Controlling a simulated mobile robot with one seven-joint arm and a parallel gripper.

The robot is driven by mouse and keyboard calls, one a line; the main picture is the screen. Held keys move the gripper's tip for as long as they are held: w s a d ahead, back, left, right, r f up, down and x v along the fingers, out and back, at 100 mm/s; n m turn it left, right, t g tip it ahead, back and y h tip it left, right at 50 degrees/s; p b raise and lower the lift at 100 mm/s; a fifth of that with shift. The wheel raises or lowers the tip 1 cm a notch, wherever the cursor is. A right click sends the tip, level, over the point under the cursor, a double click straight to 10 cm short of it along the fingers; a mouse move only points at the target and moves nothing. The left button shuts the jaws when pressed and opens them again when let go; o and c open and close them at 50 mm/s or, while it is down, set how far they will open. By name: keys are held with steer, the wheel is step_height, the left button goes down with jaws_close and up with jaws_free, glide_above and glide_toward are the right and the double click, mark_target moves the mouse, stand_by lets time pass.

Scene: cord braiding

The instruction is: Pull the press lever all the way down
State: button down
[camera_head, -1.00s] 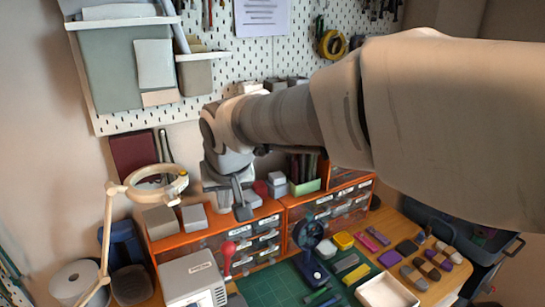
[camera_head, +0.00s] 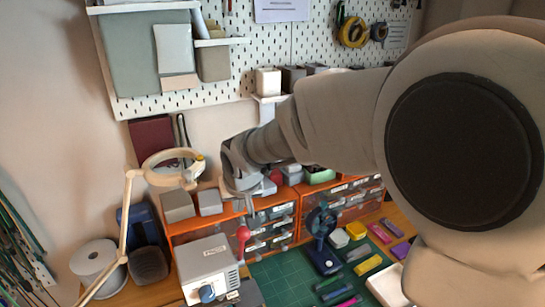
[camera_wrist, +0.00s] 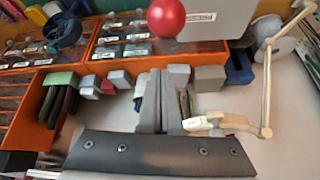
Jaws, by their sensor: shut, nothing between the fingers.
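The press lever ends in a round red knob (camera_head: 243,233), which stands upright beside the right side of a light grey box-shaped machine (camera_head: 205,262) with a label on it. The knob also shows large at the top of the wrist view (camera_wrist: 166,18), in front of the grey machine. My gripper (camera_head: 250,208) is shut and empty, just above the knob in the head view. In the wrist view its closed fingers (camera_wrist: 157,76) point up toward the knob, with a visible gap between. The lever's lower end is hard to make out.
Orange drawer units (camera_head: 272,224) stand behind the machine. A magnifier lamp (camera_head: 172,168) on a jointed arm is at the left. A dark blue round-headed device (camera_head: 322,245) stands on the green mat (camera_head: 283,286), with small coloured blocks to its right.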

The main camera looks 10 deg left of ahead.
steer(key=shift+s+d+f, duration=0.1)
steer(key=shift+s+d, duration=0.15)
steer(key=shift+s, duration=0.4)
steer(key=shift+s+d, duration=0.2)
steer(key=shift+s, duration=0.4)
steer(key=shift+s+d+f, duration=0.1)
steer(key=shift+s+d, duration=0.15)
steer(key=shift+s, duration=0.4)
steer(key=shift+f, duration=0.1)
